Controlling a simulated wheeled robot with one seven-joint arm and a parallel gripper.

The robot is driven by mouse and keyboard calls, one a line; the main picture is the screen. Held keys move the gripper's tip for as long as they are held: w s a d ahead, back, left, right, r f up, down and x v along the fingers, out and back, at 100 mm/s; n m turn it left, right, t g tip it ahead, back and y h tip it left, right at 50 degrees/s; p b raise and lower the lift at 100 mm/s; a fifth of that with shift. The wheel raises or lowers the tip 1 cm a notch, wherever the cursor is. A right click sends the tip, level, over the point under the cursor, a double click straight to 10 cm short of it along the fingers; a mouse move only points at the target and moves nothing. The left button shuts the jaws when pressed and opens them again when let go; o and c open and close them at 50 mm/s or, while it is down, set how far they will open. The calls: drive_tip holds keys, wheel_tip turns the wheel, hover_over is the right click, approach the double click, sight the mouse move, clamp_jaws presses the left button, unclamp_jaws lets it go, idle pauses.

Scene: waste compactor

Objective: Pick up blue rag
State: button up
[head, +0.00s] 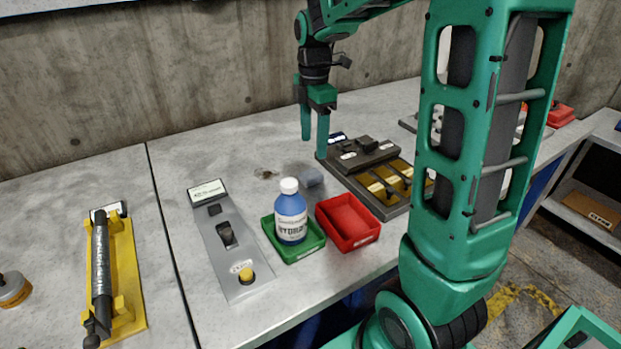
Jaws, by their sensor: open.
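The exact height of the fingertips over the worktop is hard to tell.
A blue bottle (291,215) stands in a green tray (313,241), with an empty red tray (347,222) beside it. A dark holder with brass-coloured parts (376,175) lies right of the rag. A grey switch panel (224,238) and yellow tool stand (124,262) are left.

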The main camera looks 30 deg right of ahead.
drive_tip(key=w, duration=0.1)
drive_tip(key=n, duration=0.1)
hover_over(311, 173)
drive_tip(key=f, duration=0.5)
drive_tip(key=shift+w+a+f, duration=0.15)
drive_tip(key=shift+a+f, duration=0.05)
drive_tip(key=shift+f, duration=0.15)
drive_tip(key=shift+s+d+f, duration=0.1)
drive_tip(key=shift+f, duration=1.25)
drive_tip(key=shift+s+f, duration=0.1)
drive_tip(key=shift+f, duration=1.25)
drive_tip(key=c, duration=1.2)
drive_tip(key=shift+r, duration=0.2)
